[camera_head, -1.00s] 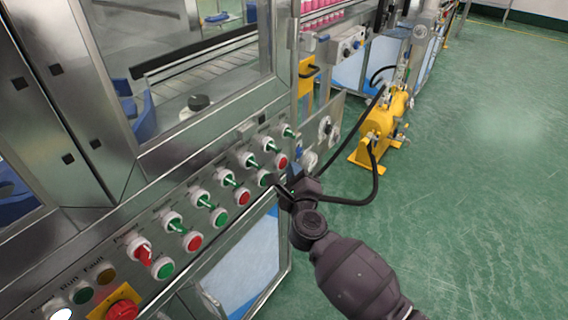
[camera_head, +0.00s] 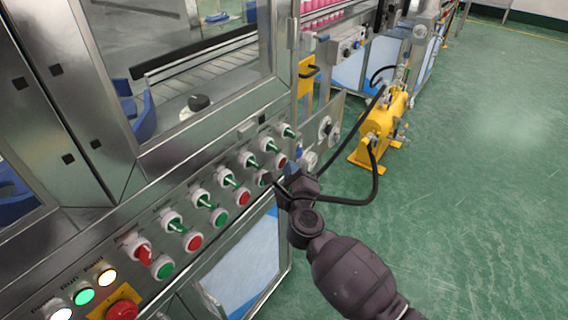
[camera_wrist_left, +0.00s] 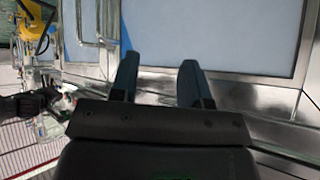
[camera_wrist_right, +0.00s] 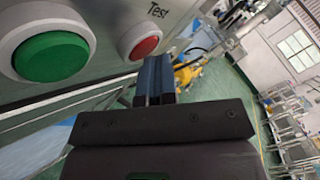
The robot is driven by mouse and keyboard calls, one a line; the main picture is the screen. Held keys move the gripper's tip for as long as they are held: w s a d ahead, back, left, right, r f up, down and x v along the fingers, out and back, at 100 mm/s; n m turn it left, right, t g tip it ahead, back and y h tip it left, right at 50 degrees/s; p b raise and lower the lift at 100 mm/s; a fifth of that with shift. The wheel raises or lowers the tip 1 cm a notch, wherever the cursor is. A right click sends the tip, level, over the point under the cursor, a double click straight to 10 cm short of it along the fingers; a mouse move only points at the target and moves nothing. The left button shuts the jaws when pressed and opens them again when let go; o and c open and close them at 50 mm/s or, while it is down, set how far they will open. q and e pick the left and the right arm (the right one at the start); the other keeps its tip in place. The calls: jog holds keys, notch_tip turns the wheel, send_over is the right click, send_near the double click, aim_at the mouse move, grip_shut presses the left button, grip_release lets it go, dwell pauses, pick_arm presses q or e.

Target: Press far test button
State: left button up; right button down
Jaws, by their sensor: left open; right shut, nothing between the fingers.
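The control panel (camera_head: 150,225) has a lower row of red and green push buttons. At its far end are a green button (camera_head: 263,179) and a red button (camera_head: 282,162). My right gripper (camera_head: 273,186) is shut and empty, its tips close to that green button and partly in front of it. In the right wrist view the gripper (camera_wrist_right: 155,62) overlaps the edge of a red button (camera_wrist_right: 143,43) with "Test" printed beside it; a larger green button (camera_wrist_right: 50,57) is at left. I cannot tell whether the tips touch. My left gripper (camera_wrist_left: 157,72) is open and empty.
Selector switches (camera_head: 252,161) stick out above the buttons. Three lit lamps, including a green one (camera_head: 84,296), and a red knob (camera_head: 123,309) sit at the near end. A yellow machine (camera_head: 382,125) with black hoses stands beyond. Green floor (camera_head: 470,200) is clear at right.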

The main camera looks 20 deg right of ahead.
pick_arm(q)
jog(key=shift+r, duration=0.1)
pick_arm(e)
jog(key=shift+s+d+r, duration=0.1)
jog(key=shift+s, duration=0.05)
pick_arm(q)
jog(key=shift+w+r+p, duration=0.25)
jog(key=shift+r+p, duration=0.05)
jog(key=shift+r, duration=0.1)
pick_arm(e)
jog(key=shift+s+d, duration=0.4)
jog(key=shift+s, duration=0.1)
jog(key=shift+s, duration=0.1)
pick_arm(q)
jog(key=shift+w+r+t+p, duration=0.2)
jog(key=shift+w+r+p, duration=0.15)
jog(key=shift+r, duration=0.2)
jog(key=shift+w+r+t+p, duration=0.2)
jog(key=shift+r+p, duration=0.1)
jog(key=shift+r, duration=0.2)
pick_arm(e)
jog(key=s+d, duration=0.3)
jog(key=shift+s, duration=0.35)
